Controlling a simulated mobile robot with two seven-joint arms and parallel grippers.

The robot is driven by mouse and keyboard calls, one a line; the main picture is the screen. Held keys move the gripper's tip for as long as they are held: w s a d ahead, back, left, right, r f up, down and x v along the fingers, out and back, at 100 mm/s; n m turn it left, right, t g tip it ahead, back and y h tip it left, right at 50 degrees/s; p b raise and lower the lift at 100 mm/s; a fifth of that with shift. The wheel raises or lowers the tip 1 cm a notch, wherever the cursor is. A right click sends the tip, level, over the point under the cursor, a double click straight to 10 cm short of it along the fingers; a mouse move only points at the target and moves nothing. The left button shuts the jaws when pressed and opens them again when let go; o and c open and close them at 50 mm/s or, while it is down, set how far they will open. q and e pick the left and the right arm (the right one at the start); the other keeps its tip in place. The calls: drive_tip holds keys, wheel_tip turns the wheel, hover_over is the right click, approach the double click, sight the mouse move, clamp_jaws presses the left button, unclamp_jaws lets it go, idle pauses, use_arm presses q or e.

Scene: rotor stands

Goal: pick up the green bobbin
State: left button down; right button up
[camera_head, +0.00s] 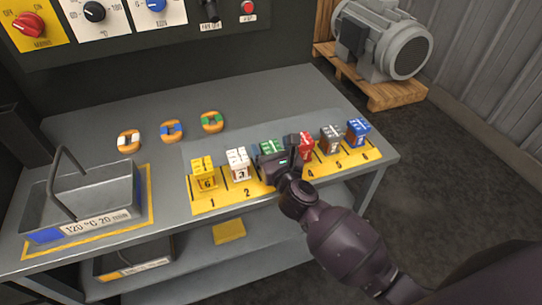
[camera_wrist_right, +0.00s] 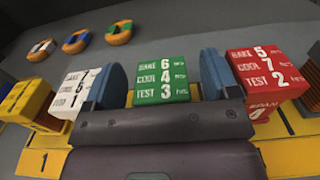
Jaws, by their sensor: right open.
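A green block with white lettering (camera_head: 271,146) stands in the row on the yellow numbered strip, between a white block (camera_head: 237,163) and a red block (camera_head: 306,146). My right gripper (camera_head: 278,153) is open at the green block and partly hides it. In the right wrist view the green block (camera_wrist_right: 162,78) shows between the two blue fingers of that gripper (camera_wrist_right: 164,90), with narrow gaps beside it. An orange ring with green bands (camera_head: 212,121) lies at the back of the table, apart from the gripper. My left gripper is not in view.
A yellow block (camera_head: 204,173), a grey block (camera_head: 332,138) and a blue block (camera_head: 358,131) share the row. White-banded (camera_head: 129,141) and blue-banded (camera_head: 172,131) rings lie behind. A handled metal tray (camera_head: 82,206) stands at left. The table between rings and blocks is clear.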

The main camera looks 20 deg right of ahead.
drive_tip(key=shift+w, duration=0.15)
drive_tip(key=c, duration=1.2)
drive_tip(key=shift+o, duration=0.2)
